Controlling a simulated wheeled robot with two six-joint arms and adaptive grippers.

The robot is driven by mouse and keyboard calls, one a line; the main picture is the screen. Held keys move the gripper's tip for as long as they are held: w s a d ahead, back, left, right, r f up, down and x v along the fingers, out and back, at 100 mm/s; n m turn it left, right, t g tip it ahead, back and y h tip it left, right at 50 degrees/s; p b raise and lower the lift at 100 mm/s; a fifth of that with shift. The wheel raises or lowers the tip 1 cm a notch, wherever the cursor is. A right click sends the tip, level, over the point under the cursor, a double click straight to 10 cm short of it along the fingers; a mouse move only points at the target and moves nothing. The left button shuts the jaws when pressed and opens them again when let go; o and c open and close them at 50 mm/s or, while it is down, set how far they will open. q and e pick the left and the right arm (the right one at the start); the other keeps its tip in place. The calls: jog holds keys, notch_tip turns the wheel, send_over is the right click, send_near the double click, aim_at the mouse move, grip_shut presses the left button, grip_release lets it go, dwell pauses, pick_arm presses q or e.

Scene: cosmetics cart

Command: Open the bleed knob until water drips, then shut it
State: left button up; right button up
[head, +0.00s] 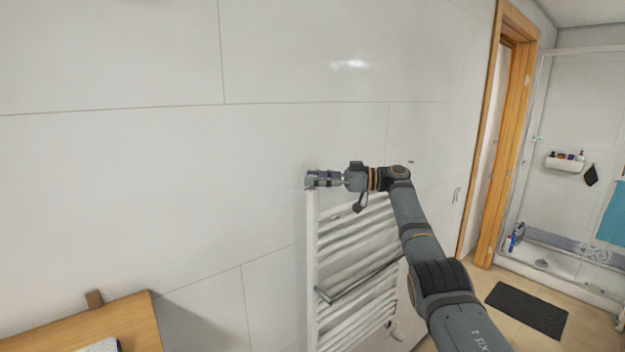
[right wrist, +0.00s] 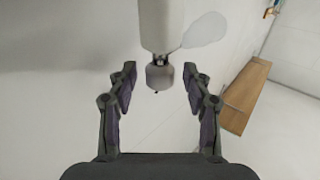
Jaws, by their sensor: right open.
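A white towel radiator (head: 312,265) stands against the tiled wall in the head view. My right gripper (head: 309,180) is at its upper left corner and hides the bleed knob there. In the right wrist view, a white radiator tube (right wrist: 160,25) comes down from the top and ends in a small grey bleed knob (right wrist: 159,77). My right gripper (right wrist: 160,76) is open, with one finger on each side of the knob and a visible gap on both sides. I see no clear water drop. My left gripper is out of view.
A wooden surface (head: 135,325) is at the lower left; a wooden piece (right wrist: 245,97) also shows in the right wrist view. A dark mat (head: 527,309) lies on the floor near the shower at right. The wall left of the radiator is bare.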

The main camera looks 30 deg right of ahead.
jog(key=v, duration=1.1)
jog(key=shift+s, duration=0.15)
jog(key=shift+f, duration=0.1)
dwell(0.9)
